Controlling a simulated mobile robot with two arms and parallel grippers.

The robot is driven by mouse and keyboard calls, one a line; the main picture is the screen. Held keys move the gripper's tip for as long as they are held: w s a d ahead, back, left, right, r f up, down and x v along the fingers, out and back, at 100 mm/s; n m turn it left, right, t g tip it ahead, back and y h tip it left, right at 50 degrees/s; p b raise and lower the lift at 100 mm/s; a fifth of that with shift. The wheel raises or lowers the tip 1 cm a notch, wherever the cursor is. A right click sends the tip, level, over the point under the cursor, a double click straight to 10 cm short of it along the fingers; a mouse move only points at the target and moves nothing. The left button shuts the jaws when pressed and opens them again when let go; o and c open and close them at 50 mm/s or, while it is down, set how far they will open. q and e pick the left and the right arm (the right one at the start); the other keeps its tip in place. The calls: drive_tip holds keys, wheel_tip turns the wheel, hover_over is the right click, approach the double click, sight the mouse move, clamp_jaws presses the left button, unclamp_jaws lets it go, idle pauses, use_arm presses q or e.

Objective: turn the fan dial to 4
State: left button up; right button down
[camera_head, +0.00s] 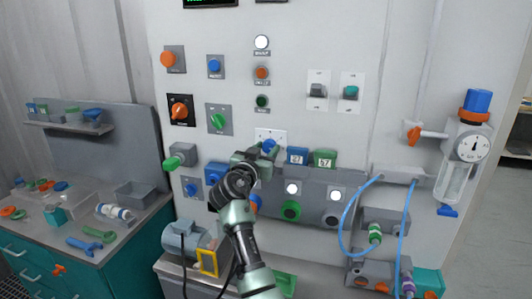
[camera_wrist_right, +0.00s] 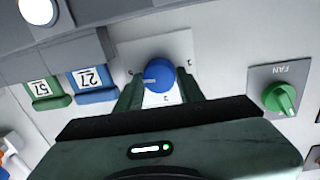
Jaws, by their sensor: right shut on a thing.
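A blue dial (camera_head: 269,145) sits on a small white plate on the upright panel, with small marks around it that are too small to read surely. My right gripper (camera_head: 259,154) is at this dial. In the right wrist view the two fingers (camera_wrist_right: 158,84) stand on either side of the blue dial (camera_wrist_right: 159,77), shut on it. A pale line on its face points left in that view. A green knob (camera_wrist_right: 280,97) on a grey plate carries the upside-down label FAN; it also shows in the head view (camera_head: 217,120). My left gripper is not in view.
Blue and green counters (camera_head: 297,156) (camera_head: 325,158) sit just right of the dial. An orange knob (camera_head: 179,110) and other buttons are to the left. A gauge with a clear bowl (camera_head: 462,150) and blue hoses (camera_head: 404,222) are at the right.

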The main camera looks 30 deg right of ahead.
drive_tip(key=shift+n+b, duration=0.5)
drive_tip(key=shift+n, duration=0.3)
drive_tip(key=n+b, duration=0.1)
drive_tip(key=n, duration=0.1)
drive_tip(key=shift+n, duration=0.3)
drive_tip(key=n+t, duration=0.1)
drive_tip(key=n, duration=0.3)
drive_tip(key=shift+r, duration=0.1)
drive_tip(key=shift+n, duration=0.4)
drive_tip(key=c, duration=1.1)
unclamp_jaws()
drive_tip(key=shift+o, duration=1.1)
drive_tip(key=shift+w+f, duration=0.1)
drive_tip(key=shift+f, duration=0.1)
